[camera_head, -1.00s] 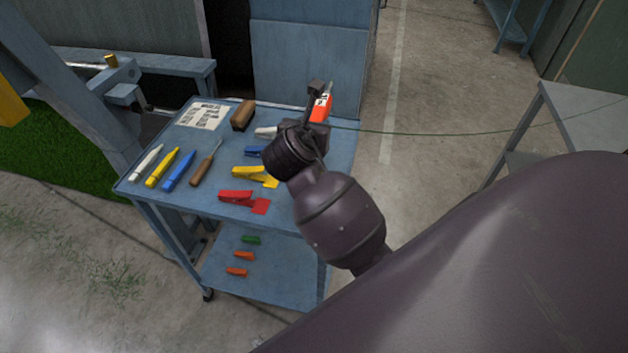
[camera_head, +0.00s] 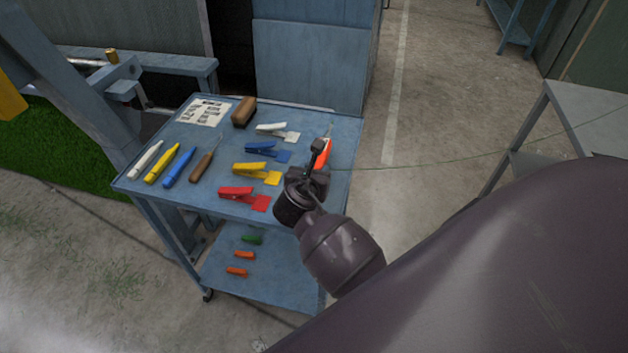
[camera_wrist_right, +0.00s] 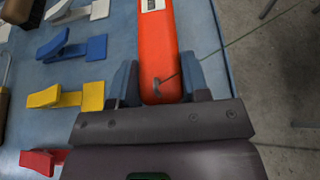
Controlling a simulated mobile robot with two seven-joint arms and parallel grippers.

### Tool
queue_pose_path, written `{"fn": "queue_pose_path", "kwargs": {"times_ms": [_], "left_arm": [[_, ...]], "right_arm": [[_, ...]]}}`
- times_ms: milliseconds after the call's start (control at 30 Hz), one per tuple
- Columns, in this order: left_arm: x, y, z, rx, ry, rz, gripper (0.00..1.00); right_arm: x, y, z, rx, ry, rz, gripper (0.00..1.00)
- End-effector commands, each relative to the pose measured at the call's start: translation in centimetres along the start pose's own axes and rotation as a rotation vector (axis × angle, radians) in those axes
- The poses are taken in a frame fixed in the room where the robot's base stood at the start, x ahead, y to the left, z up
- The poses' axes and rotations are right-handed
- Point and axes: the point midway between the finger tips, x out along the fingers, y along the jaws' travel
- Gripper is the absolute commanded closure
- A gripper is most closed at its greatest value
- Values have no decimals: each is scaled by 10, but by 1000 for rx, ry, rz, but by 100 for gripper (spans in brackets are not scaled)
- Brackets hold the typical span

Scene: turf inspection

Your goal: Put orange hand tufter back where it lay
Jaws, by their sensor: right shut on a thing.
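The orange hand tufter (camera_head: 321,154) is at the right side of the blue cart's top shelf (camera_head: 225,210), its thin metal tip pointing to the back. A green strand runs from it to the right. My right gripper (camera_head: 316,168) is shut on its near end. In the right wrist view the orange body (camera_wrist_right: 160,50) sits between the two fingers (camera_wrist_right: 158,82), with a white label higher up. I cannot tell whether the tufter touches the shelf. My left gripper is not in view.
Left of the tufter lie white (camera_head: 275,130), blue (camera_head: 265,148), yellow (camera_head: 250,170) and red (camera_head: 240,195) clip-like tools. Several slim tools, a brown brush (camera_head: 244,112) and a printed sheet (camera_head: 207,112) lie further left. A grey table (camera_head: 590,110) stands at the right.

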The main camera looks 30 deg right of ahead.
Motion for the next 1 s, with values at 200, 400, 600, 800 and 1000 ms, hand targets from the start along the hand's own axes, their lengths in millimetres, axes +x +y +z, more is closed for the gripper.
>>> {"fn": "queue_pose_path", "kwargs": {"times_ms": [200, 400, 600, 800, 1000], "left_arm": [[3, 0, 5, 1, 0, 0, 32], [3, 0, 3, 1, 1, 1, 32], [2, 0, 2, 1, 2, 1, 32], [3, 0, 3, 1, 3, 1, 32], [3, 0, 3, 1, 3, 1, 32]], "right_arm": [[11, 0, -26, -1, -1, -1, 96], [11, 0, -26, 1, -1, 0, 96], [12, 0, -29, 0, 2, -1, 56], [12, 0, -29, 0, 1, -1, 32], [12, 0, -29, 0, 1, -1, 32]]}}
